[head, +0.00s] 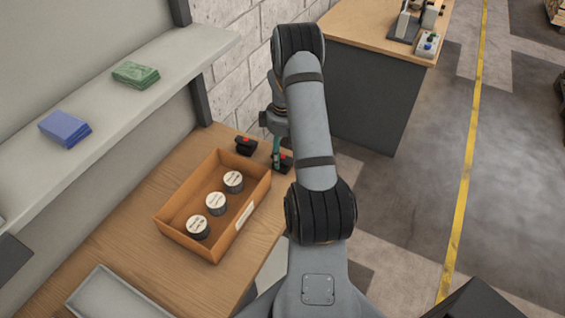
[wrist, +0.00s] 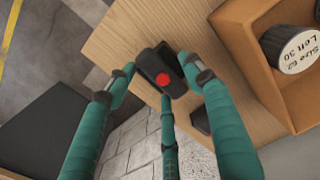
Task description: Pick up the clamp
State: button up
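A black clamp with a round red spot (wrist: 163,80) lies on the wooden table near its edge, between my gripper's fingertips in the wrist view. It also shows in the head view (head: 285,163), partly behind my arm. My gripper (wrist: 157,76) has teal fingers, spread on either side of the clamp, with a third finger below. A small gap shows at the left fingertip; whether the right one touches is unclear. In the head view my gripper (head: 277,158) points down at the clamp. A similar black item with a red spot (head: 245,145) lies to its left.
An orange-brown box (head: 168,226) with three labelled round cans stands close by on the table (head: 262,250). A grey tray (head: 110,290) is at the front left. A shelf (head: 100,108) with green and blue stacks hangs left; a brick wall stands behind.

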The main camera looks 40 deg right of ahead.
jog(key=c, duration=1)
grip_shut()
jog(key=shift+d+r, duration=0.1)
